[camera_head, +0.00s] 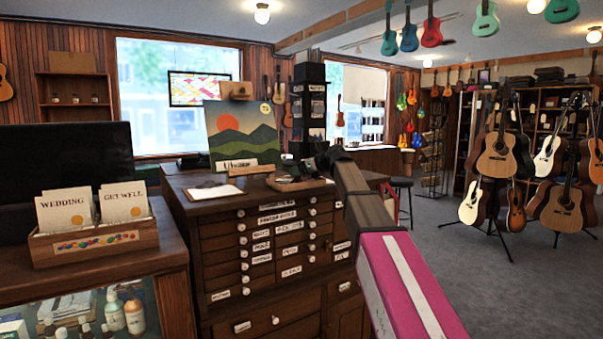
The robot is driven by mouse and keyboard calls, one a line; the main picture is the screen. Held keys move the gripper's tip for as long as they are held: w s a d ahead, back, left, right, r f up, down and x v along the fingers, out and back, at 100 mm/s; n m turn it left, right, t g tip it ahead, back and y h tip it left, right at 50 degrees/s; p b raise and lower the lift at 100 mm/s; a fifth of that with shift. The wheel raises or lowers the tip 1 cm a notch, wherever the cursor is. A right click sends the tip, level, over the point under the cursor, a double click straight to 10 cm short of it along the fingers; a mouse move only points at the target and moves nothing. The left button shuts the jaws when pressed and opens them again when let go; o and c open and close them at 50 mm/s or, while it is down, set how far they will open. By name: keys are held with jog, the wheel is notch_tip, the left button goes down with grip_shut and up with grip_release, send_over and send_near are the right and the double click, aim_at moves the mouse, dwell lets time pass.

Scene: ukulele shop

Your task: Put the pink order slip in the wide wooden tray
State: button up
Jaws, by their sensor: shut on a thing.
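My gripper (322,163) is dark and small at the far end of my arm, above the right part of the dark wooden cabinet's top. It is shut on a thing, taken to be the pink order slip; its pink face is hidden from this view. A wide, shallow wooden tray (290,185) lies on the cabinet top, just below and left of my gripper. My arm hides part of the area on the right. I cannot tell whether gripper and tray touch.
The cabinet (225,250) has several labelled drawers. A white sheet (215,192) lies on its top left, before a landscape picture (243,135) and a name sign (238,164). A card box (95,240) stands at left. Guitars on stands (498,158) are at right, beyond open floor.

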jog(key=shift+f, duration=0.25)
jog(key=shift+f, duration=0.15)
jog(key=o, duration=0.6)
jog(key=shift+o, duration=0.2)
jog(key=shift+s+d+r, duration=0.1)
jog(key=shift+r, duration=0.15)
jog(key=v, duration=1.1)
jog(key=shift+s+d+r, duration=0.15)
jog(key=shift+s+d, duration=0.05)
jog(key=shift+d, duration=0.05)
